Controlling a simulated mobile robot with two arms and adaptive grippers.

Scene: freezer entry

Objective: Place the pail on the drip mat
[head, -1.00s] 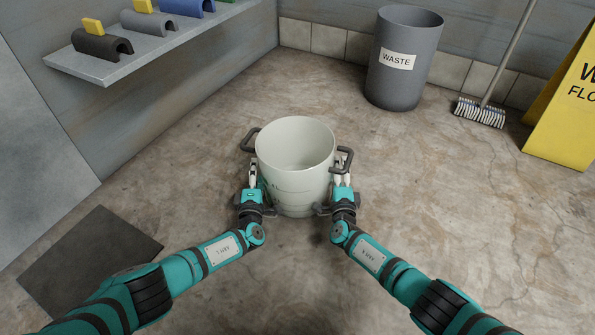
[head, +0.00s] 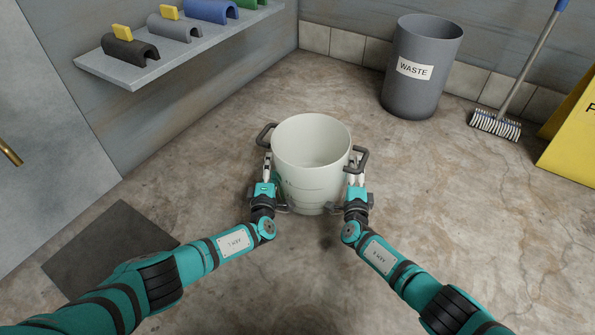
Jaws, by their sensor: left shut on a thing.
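The pale off-white pail (head: 312,180) is upright and empty in the middle of the head view, with a grey handle on each side. My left gripper (head: 267,165) is shut on its left handle. My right gripper (head: 357,172) is at its right handle; whether its fingers are closed on it is too small to tell. Whether the pail's base touches the floor is unclear. The dark, flat drip mat (head: 112,250) lies bare on the floor at lower left, apart from the pail and partly covered by my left arm.
A grey waste bin (head: 423,65), a mop (head: 497,124) and a yellow floor sign (head: 575,135) stand at the back right. A wall shelf (head: 150,70) with several coloured items is at upper left. The floor between pail and mat is clear except for my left arm.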

